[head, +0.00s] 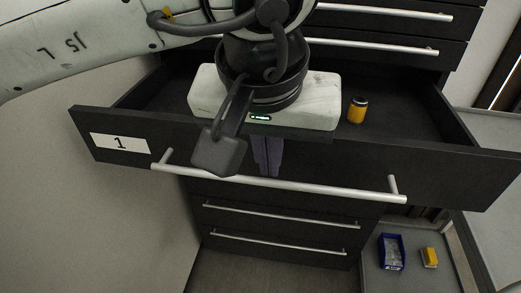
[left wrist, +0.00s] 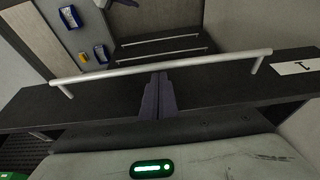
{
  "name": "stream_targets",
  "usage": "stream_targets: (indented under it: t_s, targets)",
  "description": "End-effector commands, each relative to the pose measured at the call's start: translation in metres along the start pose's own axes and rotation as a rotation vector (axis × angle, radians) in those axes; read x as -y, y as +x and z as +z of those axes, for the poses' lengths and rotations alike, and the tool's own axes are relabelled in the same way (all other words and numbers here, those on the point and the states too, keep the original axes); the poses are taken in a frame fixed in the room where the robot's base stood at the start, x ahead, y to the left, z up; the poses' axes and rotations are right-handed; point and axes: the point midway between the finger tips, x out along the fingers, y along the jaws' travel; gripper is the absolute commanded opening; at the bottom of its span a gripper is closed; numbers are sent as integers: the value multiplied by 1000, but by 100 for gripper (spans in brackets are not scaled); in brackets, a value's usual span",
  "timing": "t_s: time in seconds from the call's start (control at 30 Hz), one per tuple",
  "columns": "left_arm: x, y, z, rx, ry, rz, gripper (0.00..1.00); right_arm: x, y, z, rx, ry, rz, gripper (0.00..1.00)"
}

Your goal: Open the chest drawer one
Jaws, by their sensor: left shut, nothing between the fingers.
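Drawer one, a dark drawer with a front panel (head: 400,160) and a white "1" label (head: 120,143), stands pulled well out of the chest, so its inside shows. Its silver bar handle (head: 330,193) runs across the front and also shows in the left wrist view (left wrist: 210,57). My left gripper (head: 268,172) is over the drawer front with its dark fingers together and empty. The fingertips (left wrist: 160,76) are close to the middle of the handle; I cannot tell whether they touch it. My right gripper is not in view.
A small orange container (head: 357,110) with a dark cap stands inside the drawer. Closed drawers with silver handles are above (head: 380,48) and below (head: 280,220). A blue bin (head: 391,252) and a yellow item (head: 429,257) are at the lower right. A pale wall (head: 80,210) borders the left.

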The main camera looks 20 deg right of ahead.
Motion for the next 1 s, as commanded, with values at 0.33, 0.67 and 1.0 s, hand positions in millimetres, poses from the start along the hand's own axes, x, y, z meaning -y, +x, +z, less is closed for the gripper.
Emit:
stream_targets:
  t_s: [0.33,0.67,1.0]
  targets:
    - [0,-1,0,0,-1,0,0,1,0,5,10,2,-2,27]
    - [2,-26,-3,-2,-1,-1,0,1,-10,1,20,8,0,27]
    - [7,-89,-7,-1,-6,-3,0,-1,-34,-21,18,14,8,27]
